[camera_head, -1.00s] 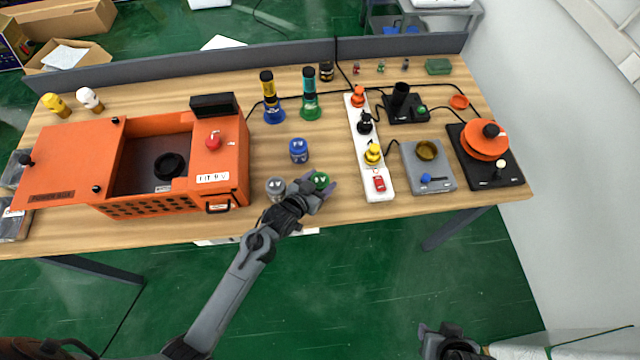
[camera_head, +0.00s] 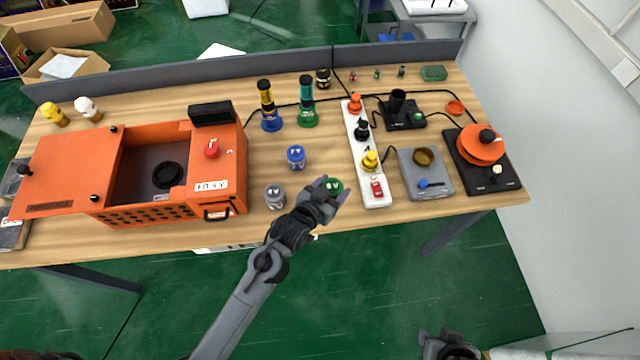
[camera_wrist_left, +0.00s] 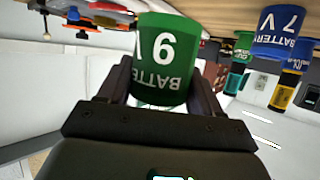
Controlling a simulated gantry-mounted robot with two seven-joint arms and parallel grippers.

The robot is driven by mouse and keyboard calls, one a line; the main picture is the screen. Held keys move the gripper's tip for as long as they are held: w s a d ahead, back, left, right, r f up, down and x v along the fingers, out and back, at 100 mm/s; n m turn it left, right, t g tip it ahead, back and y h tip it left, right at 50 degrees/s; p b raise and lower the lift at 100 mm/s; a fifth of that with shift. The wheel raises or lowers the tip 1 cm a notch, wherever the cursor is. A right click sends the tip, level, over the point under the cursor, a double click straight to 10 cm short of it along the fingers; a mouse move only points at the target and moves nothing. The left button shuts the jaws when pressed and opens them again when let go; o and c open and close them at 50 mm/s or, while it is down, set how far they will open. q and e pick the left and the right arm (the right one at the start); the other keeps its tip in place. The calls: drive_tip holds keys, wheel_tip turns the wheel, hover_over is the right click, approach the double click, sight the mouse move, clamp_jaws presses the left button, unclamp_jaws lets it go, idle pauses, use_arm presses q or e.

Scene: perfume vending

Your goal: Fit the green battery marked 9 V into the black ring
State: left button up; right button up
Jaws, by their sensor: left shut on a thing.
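My left gripper (camera_head: 328,192) is shut on the green battery (camera_head: 332,185) near the table's front edge, left of the white power strip. In the left wrist view the battery (camera_wrist_left: 166,58) sits between both fingers (camera_wrist_left: 162,92), its 9 and "BATTE" lettering showing upside down. I cannot tell how far it is off the table. The black ring (camera_head: 167,174) lies on the floor of the open orange box (camera_head: 236,165), well left of the gripper, and looks empty. My right gripper (camera_head: 450,343) shows only partly at the bottom edge, away from the table.
A grey battery (camera_head: 274,196) and a blue 7 V battery (camera_head: 296,157) stand between the box and my left gripper. Blue and green flasks stand behind them (camera_head: 270,118). The power strip (camera_head: 376,188) with plugs is close on the right.

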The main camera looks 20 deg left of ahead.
use_arm(q)
drive_tip(key=s+d+r, duration=0.2)
drive_tip(key=d+r, duration=0.1)
drive_tip(key=d, duration=0.2)
drive_tip(key=s+a+r+n+y, duration=0.35)
drive_tip(key=a+r, duration=0.65)
drive_tip(key=a, duration=0.5)
wheel_tip(320, 180, up, 11)
drive_tip(key=s+p, duration=0.2)
drive_tip(key=p, duration=1.9)
drive_tip(key=shift+s+d+m+t+p, duration=0.2)
drive_tip(key=shift+m+t+p, duration=0.1)
drive_tip(key=shift+m, duration=0.15)
